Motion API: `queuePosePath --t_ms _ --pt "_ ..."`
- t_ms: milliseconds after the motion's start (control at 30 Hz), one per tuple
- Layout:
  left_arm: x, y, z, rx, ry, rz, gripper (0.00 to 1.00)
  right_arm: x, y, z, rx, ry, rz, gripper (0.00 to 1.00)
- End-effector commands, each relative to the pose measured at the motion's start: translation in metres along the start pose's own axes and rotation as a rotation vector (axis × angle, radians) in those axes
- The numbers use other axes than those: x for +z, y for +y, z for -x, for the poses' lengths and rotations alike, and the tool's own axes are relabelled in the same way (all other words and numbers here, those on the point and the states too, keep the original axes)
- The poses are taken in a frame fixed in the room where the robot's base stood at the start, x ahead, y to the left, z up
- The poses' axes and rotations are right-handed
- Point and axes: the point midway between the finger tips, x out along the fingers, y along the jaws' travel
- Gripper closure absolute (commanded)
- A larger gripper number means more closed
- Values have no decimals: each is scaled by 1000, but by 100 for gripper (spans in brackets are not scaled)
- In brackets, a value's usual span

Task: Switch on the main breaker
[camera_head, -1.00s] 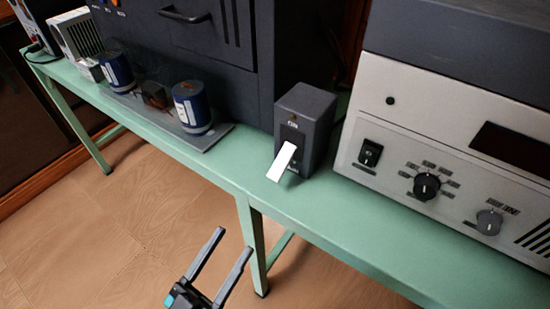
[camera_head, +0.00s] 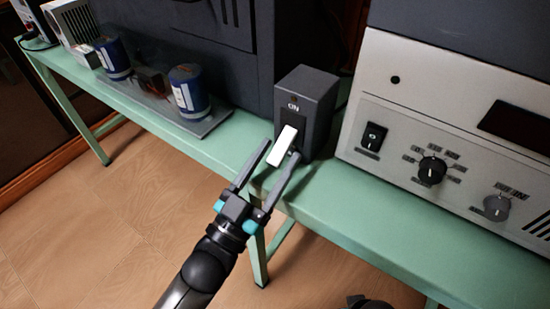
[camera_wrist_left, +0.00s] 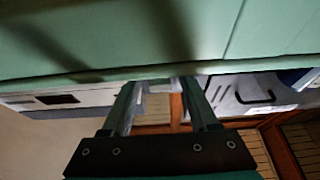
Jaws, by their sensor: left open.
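The main breaker is a small dark grey box (camera_head: 322,104) marked ON, standing on the green table in the head view. Its white lever (camera_head: 280,146) sticks out of the front face and slants downward. My left gripper (camera_head: 281,151) is open, with its two fingertips around the lever's outer end, one on each side. I cannot tell whether a finger touches the lever. In the left wrist view the open fingers (camera_wrist_left: 165,88) reach toward the table edge, and the lever is not clear there.
The green table (camera_head: 350,205) runs across the view. A beige control panel with knobs (camera_head: 400,130) stands right of the breaker. A large dark cabinet (camera_head: 235,65) is behind it, and a board with blue cylinders (camera_head: 188,90) is to the left.

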Motion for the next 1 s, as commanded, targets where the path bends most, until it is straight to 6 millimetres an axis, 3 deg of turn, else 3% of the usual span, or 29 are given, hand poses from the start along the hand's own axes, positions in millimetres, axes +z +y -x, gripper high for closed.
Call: queuePosePath --t_ms 300,833,1000 --pt "0 0 -2 0 -1 0 40 -1 0 1 1 2 0 40" --pt "0 0 -2 0 -1 0 100 -1 0 1 0 3 0 40" --pt "0 0 -2 1 -1 0 100 -1 0 1 0 3 0 40"
